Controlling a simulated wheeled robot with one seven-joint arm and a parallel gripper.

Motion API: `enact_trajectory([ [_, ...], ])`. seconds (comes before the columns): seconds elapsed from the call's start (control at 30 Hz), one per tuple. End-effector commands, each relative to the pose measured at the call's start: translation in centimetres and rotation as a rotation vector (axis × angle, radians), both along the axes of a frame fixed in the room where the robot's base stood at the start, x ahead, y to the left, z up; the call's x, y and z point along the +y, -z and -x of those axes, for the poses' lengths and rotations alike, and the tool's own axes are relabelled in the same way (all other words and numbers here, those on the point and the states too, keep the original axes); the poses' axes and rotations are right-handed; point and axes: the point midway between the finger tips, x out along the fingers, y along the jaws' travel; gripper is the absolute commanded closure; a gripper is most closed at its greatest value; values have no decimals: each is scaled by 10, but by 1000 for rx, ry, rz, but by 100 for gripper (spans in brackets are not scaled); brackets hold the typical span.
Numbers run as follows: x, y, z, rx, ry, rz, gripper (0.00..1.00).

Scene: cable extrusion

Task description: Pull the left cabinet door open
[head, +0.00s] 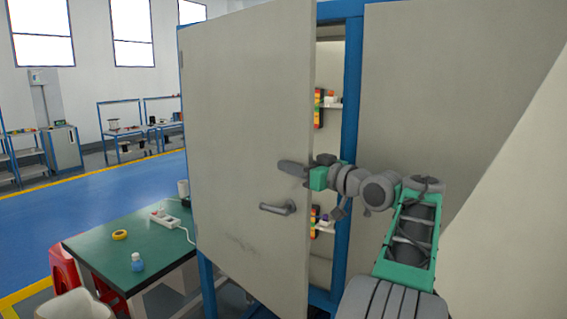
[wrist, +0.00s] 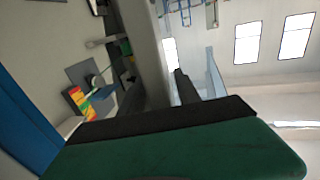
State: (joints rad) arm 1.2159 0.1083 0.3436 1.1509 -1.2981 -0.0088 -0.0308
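The left cabinet door (head: 235,110) is a beige panel standing partly open, with a gap between its free edge and the blue frame (head: 352,90). Its grey lever handle (head: 278,207) is on the outer face, below my gripper. My gripper (head: 293,167) is at the free edge, with a grey finger showing in front of the outer face. In the wrist view the door (wrist: 148,45) stands edge-on, and a dark finger (wrist: 186,88) lies on its right side. The other finger is not clear, so the opening cannot be judged. Contact with the door is also unclear.
The gap shows shelves with coloured items (head: 318,108). The right cabinet panel (head: 450,100) is flush with the frame. Blue floor lies beyond.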

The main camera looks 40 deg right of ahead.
Motion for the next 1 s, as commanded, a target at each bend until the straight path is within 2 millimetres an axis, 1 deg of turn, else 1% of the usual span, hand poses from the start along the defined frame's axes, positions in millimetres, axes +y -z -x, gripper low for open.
enact_trajectory([
  [0.17, 4, 0, -3, 0, -8, 0, 61],
  [0.63, 4, 0, -3, 0, -8, 0, 99],
  [1.0, 4, 0, -2, 0, -7, 0, 100],
])
